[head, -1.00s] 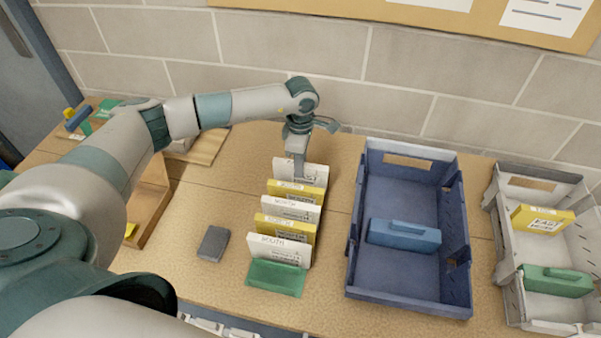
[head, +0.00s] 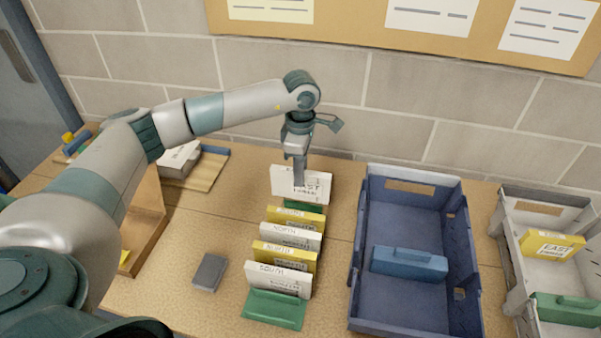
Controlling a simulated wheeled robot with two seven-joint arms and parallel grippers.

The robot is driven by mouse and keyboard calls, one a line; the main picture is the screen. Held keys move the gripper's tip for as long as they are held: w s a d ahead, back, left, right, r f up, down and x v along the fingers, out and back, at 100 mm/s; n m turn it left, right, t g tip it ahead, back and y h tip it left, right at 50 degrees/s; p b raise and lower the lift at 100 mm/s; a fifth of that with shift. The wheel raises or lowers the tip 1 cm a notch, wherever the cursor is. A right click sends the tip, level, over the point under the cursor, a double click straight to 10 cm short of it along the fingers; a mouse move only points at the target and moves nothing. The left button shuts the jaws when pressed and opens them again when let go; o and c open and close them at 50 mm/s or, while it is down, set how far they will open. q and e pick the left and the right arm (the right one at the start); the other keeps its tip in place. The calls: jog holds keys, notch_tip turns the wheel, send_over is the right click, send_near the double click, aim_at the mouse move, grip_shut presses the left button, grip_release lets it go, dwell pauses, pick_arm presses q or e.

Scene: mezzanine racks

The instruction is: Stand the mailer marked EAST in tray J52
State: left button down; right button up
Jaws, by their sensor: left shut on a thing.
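My left gripper (head: 299,178) is shut on the top edge of a white mailer marked EAST (head: 315,192). It holds the mailer upright at the back end of a row of mailers in a green rack (head: 275,310); green shows just below the mailer. In the row stand yellow and white mailers, among them a white one marked SOUTH (head: 278,279). To the right are a blue tray (head: 356,275) and a grey tray (head: 509,260); neither shows a readable tray number. My right gripper is out of view.
A blue divider (head: 409,263) stands across the blue tray. The grey tray holds a yellow mailer marked EAST (head: 550,246) and a green divider (head: 568,310). A dark grey block (head: 210,272) lies left of the rack. A block wall (head: 400,90) is behind.

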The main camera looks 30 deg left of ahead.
pick_arm(q)
notch_tip(320, 180, up, 6)
jog(key=s+d+m, duration=0.1)
jog(key=m, duration=0.1)
jog(key=s+d+f+m+b, duration=0.2)
jog(key=s+d+m, duration=0.2)
jog(key=s+m, duration=0.3)
jog(key=s+d+f+m+b, duration=0.2)
jog(key=s+d+m, duration=0.2)
jog(key=s+m, duration=0.4)
jog(key=m, duration=0.3)
jog(key=shift+s+d+m+b, duration=0.25)
jog(key=shift+d+m+b, duration=0.05)
jog(key=shift+m+b, duration=0.1)
